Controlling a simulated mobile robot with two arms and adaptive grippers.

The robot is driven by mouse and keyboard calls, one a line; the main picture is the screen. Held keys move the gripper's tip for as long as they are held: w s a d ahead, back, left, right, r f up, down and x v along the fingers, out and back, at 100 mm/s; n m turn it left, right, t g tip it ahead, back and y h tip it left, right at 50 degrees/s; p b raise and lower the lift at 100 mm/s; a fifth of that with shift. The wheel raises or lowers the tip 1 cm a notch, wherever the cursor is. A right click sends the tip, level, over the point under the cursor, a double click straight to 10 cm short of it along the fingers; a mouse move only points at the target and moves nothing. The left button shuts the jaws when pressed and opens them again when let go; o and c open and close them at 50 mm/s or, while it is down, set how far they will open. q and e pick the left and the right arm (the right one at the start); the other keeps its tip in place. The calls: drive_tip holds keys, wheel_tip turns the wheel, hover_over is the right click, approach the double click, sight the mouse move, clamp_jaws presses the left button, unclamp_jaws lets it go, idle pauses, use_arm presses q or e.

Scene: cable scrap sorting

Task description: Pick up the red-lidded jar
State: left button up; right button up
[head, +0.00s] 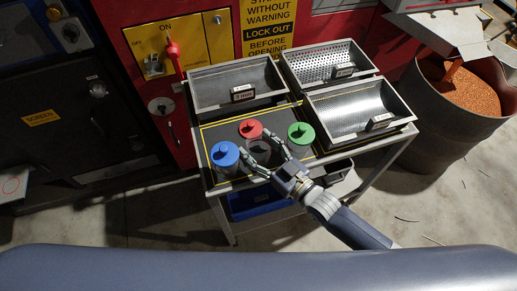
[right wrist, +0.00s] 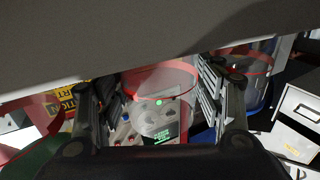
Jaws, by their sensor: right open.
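The red-lidded jar stands on the grey work table between a blue-lidded jar (head: 225,157) and a green-lidded jar (head: 301,134). Its red lid (head: 250,129) and part of its clear body (head: 259,149) show in the head view. My right gripper (head: 258,142) reaches in from the lower right, open, with a finger on either side of the clear body. In the right wrist view, a clear jar body with a red rim (right wrist: 160,78) and a label lies between the spread fingers. I cannot tell whether they touch it. My left gripper is not in view.
Metal trays with small labels stand behind and to the right: one back left (head: 222,82), one perforated (head: 310,58), one smooth (head: 343,104). A blue bin (head: 253,204) sits below the table. A drum of copper granules (head: 455,92) stands at right.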

drive_tip(key=c, duration=0.8)
drive_tip(key=shift+c, duration=0.2)
